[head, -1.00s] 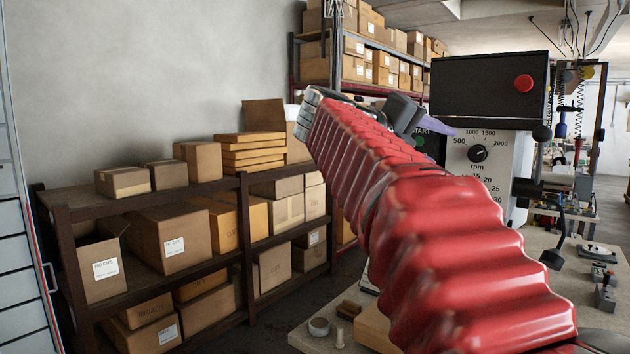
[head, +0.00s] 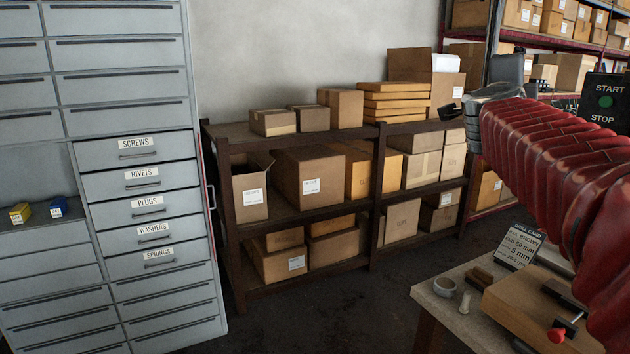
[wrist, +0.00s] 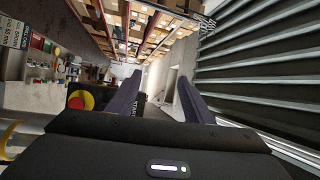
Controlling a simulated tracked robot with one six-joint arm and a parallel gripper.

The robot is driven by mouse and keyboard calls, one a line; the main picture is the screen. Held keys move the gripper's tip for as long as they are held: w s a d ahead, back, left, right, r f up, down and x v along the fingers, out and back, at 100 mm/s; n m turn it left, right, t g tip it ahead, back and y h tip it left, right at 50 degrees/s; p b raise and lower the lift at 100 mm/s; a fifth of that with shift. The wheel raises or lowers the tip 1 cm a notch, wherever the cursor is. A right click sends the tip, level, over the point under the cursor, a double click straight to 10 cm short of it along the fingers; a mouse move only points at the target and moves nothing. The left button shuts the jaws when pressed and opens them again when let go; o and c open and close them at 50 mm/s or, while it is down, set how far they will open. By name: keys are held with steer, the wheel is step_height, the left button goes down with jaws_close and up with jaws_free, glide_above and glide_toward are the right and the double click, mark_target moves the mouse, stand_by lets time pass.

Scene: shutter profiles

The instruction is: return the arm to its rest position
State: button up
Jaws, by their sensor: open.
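My arm in its red ribbed sleeve (head: 560,160) reaches in from the right edge of the head view, raised above the workbench. Its grey end (head: 490,93) points away to the left, and the jaws are mostly hidden there. In the wrist view my gripper (wrist: 159,82) is open. Its two dark fingers stand apart with nothing held between them. The view between them runs toward a far wall.
A grey drawer cabinet (head: 150,190) stands at left. A dark shelf (head: 290,217) with several cartons stands behind. The workbench (head: 437,300), with a drill card (head: 520,246) and a wooden block (head: 510,310), is at lower right. Floor between cabinet and bench looks clear.

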steer(key=w+a+f+n+t+y, duration=0.2)
steer(key=a+f+n+y, duration=0.7)
steer(key=a, duration=0.3)
steer(key=s+a+f+n+g+y, duration=0.25)
steer(key=a+f+n, duration=0.2)
steer(key=f, duration=0.25)
steer(key=s+a+f+n+g+y, duration=0.25)
steer(key=a+f+n, duration=0.2)
steer(key=f, duration=0.25)
steer(key=s+a+f+n+g, duration=0.2)
steer(key=s+f+n+g, duration=0.1)
steer(key=s+f, duration=0.7)
steer(key=s+a+f+n+g+h, duration=0.1)
steer(key=s+a+f+n+g, duration=0.2)
steer(key=s+f, duration=0.8)
steer(key=s, duration=0.5)
steer(key=shift+s+f+n+g, duration=0.15)
steer(key=shift+s+n+g, duration=0.15)
steer(key=shift+s+g, duration=0.1)
